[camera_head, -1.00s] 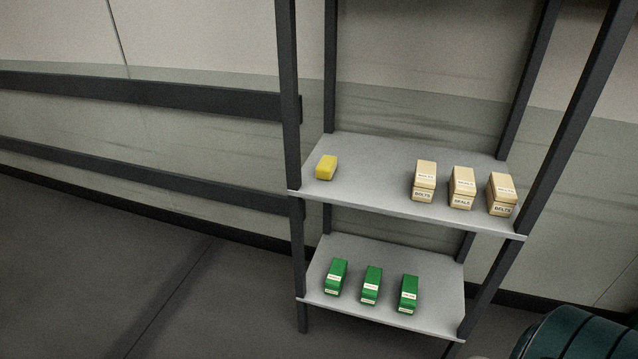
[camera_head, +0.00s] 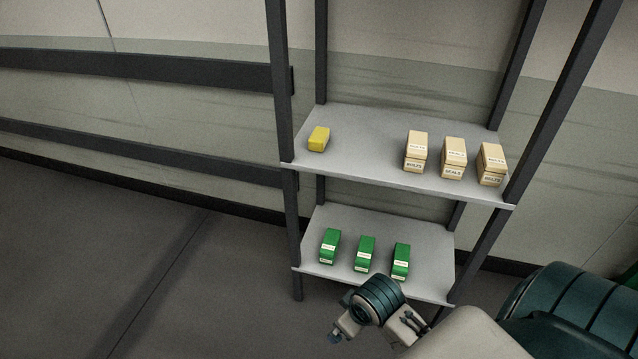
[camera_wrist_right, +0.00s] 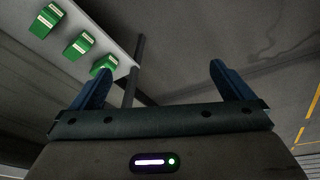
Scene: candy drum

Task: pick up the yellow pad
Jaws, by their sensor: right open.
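The yellow pad (camera_head: 319,139) is a small yellow block lying at the left end of the upper shelf (camera_head: 350,172) of a dark-framed rack. My right gripper (camera_head: 338,336) is in front of and below the lower shelf, apart from the pad. In the right wrist view, my right gripper (camera_wrist_right: 160,85) has its two blue fingers spread wide with nothing between them. The yellow pad does not show in that view. My left gripper is not in view.
Several tan labelled boxes (camera_head: 453,158) stand at the right of the upper shelf. Green boxes (camera_head: 365,254) stand on the lower shelf (camera_head: 430,284) and also show in the right wrist view (camera_wrist_right: 79,46). A dark post (camera_head: 283,90) rises just left of the pad.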

